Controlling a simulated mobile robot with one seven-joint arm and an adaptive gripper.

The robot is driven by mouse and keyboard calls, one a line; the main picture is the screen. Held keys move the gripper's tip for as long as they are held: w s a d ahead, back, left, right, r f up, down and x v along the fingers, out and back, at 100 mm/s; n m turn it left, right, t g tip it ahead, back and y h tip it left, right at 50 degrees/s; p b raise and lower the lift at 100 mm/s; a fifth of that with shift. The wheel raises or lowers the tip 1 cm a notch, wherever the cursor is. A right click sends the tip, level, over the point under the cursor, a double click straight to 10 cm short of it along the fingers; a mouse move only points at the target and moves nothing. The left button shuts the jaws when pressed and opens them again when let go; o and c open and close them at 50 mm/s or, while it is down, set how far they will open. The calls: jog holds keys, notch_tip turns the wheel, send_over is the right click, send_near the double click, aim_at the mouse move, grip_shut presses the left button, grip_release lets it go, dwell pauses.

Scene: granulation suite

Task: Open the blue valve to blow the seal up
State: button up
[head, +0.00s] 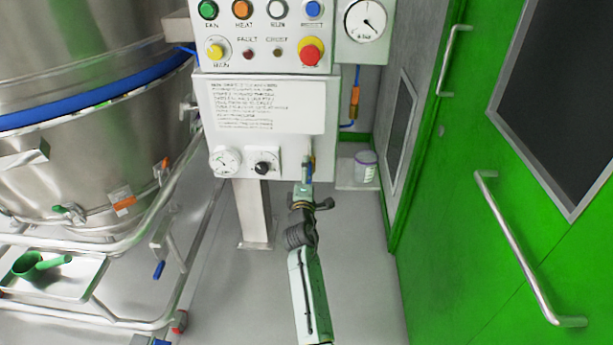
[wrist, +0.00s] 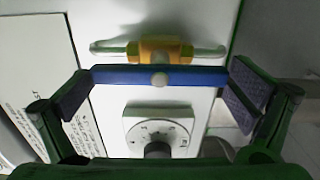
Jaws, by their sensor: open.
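The blue valve lever (wrist: 125,76) lies across the wrist view, fixed by a round bolt to a brass valve body (wrist: 160,48). It looks parallel to the pale pipe behind it. My gripper (wrist: 160,88) is open, with one dark finger pad near each end of the lever. I cannot tell whether either pad touches it. In the head view my gripper (head: 308,196) is at the lower right of the white control panel, just below the small blue lever, which it partly hides.
A dial knob (wrist: 158,148) on a white plate sits close to the lever. The panel carries a gauge (head: 225,160) and several buttons, with a red emergency button (head: 309,52). The steel vessel (head: 90,150) with its blue seal band (head: 95,102) stands left; green doors (head: 450,200) stand right.

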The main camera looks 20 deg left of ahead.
jog(key=v, duration=1.2)
dwell(0.3)
